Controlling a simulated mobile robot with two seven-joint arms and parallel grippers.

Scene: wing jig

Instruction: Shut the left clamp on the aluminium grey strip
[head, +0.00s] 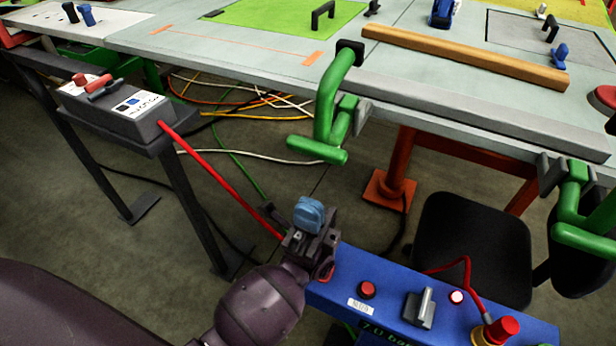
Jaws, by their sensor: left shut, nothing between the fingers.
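The aluminium grey strip (480,108) lies along the table's front edge. The left clamp (330,100) is green and sits at the strip's left end. Its black upper pad (350,47) is above the table top and its green handle bar (318,150) hangs below the edge. I cannot tell whether its jaws press on the strip. A second green clamp (575,215) is at the strip's right end, partly cut off. My left gripper (309,214), with blue fingertips, is shut and empty, below the left clamp's handle and apart from it. My right gripper is out of view.
A blue control box (385,270) with buttons and a lever is right of my left gripper. A grey switch box (118,112) stands on a dark frame at left. A wooden bar (460,55) lies on the table (215,55). Cables and a black chair (470,245) are below.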

